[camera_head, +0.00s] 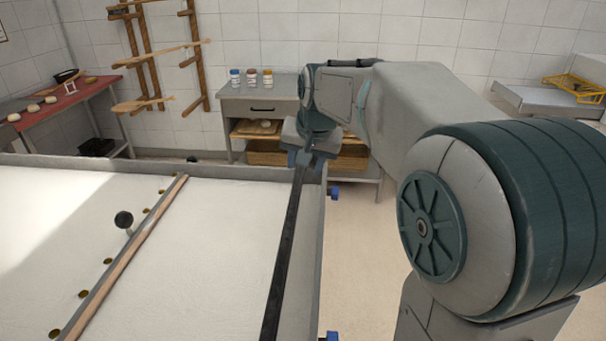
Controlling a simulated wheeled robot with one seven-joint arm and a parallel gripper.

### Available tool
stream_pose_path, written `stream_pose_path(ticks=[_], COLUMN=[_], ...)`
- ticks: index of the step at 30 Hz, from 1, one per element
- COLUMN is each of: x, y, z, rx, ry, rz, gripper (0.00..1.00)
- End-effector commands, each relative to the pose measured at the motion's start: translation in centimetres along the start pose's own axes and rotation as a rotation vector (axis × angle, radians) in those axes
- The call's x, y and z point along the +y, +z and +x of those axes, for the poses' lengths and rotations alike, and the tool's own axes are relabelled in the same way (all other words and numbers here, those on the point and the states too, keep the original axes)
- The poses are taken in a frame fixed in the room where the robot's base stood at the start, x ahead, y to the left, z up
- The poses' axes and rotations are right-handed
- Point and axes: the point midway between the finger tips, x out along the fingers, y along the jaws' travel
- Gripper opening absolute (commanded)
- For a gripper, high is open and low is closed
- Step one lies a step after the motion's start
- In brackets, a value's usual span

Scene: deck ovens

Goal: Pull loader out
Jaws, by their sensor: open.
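What looks like the loader (215,250) is a broad, flat white surface filling the lower left. A wooden bar (128,252) with a grey edge runs lengthwise along it. A black ball knob (124,219) stands just left of the bar, and several small brass knobs lie beside it. A dark rail (283,260) runs along the right side, inside a grey side wall (313,240). My gripper (307,163) is open, pointing down at the far end of the dark rail. Whether it touches the rail is not clear. My arm comes in from the right.
A grey cabinet table (258,92) with several jars stands behind. A red-topped table (60,108) with dough pieces is at far left. Wooden peel racks (190,60) hang on the tiled wall. A grey bench (540,103) with a yellow rack stands at right. Floor shows right of the loader.

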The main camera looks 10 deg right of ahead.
Motion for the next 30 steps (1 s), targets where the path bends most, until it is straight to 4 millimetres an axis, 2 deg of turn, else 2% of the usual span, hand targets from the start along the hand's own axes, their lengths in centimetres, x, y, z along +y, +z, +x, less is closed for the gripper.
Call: stream_pose_path(ticks=[3, 9, 15, 26, 30], x=[0.1, 0.1, 0.1, 0.1, -0.4], y=[-0.1, -0.1, 0.0, -0.1, -1.0], z=[-2.9, -6.3, -7.7, -8.1, -10.1], rx=[0.005, 0.002, 0.0, 0.0, 0.0], ry=[-0.001, 0.001, 0.002, 0.002, 0.001], rz=[0.001, 0.002, 0.002, 0.002, 0.002], gripper=[0.43, 0.43, 0.43, 0.43, 0.43])
